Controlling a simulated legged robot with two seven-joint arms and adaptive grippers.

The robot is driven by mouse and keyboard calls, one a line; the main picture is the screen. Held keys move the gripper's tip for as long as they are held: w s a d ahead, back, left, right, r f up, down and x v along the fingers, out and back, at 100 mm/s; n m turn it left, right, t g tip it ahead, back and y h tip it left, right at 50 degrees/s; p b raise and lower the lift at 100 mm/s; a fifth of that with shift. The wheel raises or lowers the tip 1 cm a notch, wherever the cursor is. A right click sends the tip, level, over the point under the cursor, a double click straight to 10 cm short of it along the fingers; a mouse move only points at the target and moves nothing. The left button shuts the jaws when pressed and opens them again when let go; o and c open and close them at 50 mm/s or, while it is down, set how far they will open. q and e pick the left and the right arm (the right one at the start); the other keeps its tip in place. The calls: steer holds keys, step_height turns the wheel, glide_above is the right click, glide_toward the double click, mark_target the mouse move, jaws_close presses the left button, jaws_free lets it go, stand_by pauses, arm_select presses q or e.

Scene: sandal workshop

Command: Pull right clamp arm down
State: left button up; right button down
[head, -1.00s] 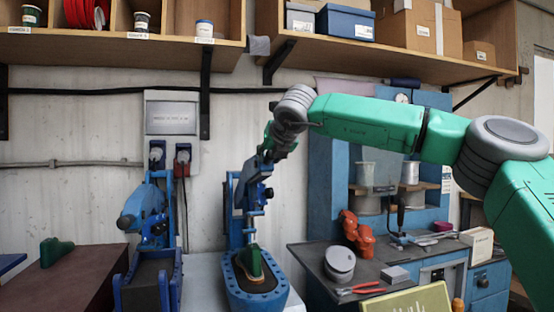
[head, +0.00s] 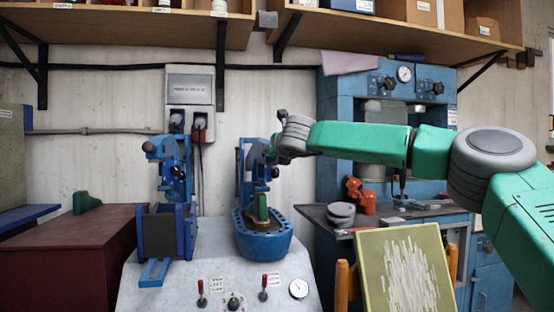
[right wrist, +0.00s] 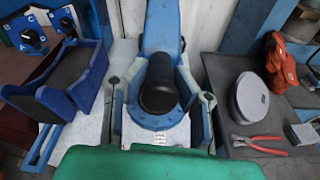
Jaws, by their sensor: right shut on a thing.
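The right clamp arm (head: 257,175) is blue and stands over the right station's blue base (head: 263,246). A green shoe form (head: 263,207) sits in that base under it. My right gripper (head: 272,150) is at the upper part of this clamp arm. In the right wrist view its grey fingers lie on both sides of the blue clamp part (right wrist: 160,28) with a black cylinder (right wrist: 158,88), and it is shut on the arm. The exact contact is hard to see. My left gripper is not in view.
A second blue clamp station (head: 172,232) stands to the left. Red-handled levers (head: 264,285) and a gauge (head: 298,289) are on the bench front. A dark bench (head: 390,214) with red-handled pliers (right wrist: 258,140) is right. A shelf (head: 400,30) hangs above.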

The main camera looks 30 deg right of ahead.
steer(key=shift+s+a+f, duration=0.1)
steer(key=shift+f, duration=0.8)
steer(key=c, duration=1.6)
jaws_free()
steer(key=shift+o, duration=1.4)
steer(key=shift+r, duration=0.2)
steer(key=shift+s+r, duration=0.2)
steer(key=shift+s, duration=0.25)
steer(key=v, duration=1)
steer(key=shift+s, duration=0.4)
steer(key=shift+a+f, duration=0.1)
